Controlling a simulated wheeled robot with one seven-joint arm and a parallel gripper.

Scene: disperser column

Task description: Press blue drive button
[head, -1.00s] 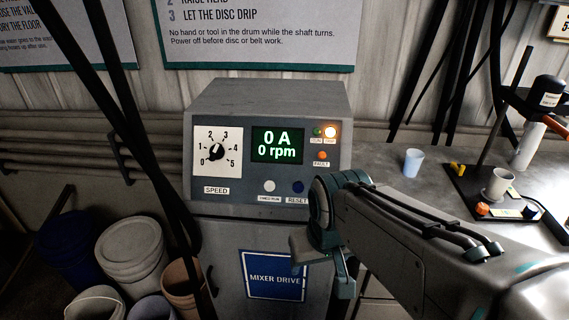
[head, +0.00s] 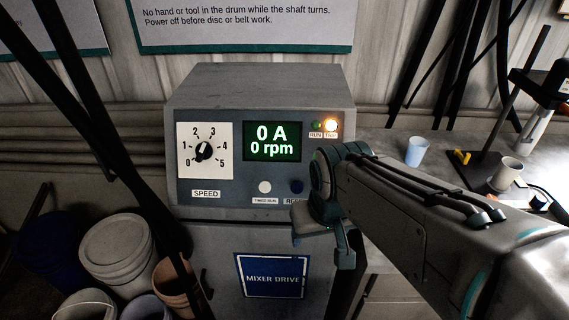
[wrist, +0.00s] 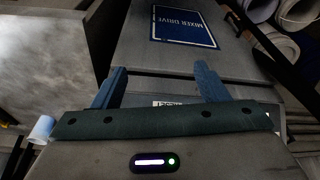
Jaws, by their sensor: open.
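The blue button (head: 296,187) is on the lower right of the grey mixer drive control box (head: 185,100), beside a white button (head: 265,187). Its label, starting "RES", is partly covered by my arm. My gripper (wrist: 160,85) is open and empty in the wrist view, its two blue fingers apart in front of the cabinet. A strip of a white label (wrist: 166,103) shows between the fingers; the blue button is hidden there. In the head view my wrist is just right of and below the button; contact cannot be told.
The display (head: 274,141) reads 0 A and 0 rpm; an orange lamp (head: 331,125) glows. The speed dial (head: 204,151) is at left. Buckets (head: 118,248) stand at lower left. A bench with a blue cup (head: 416,151) and a stand (head: 520,110) is at right.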

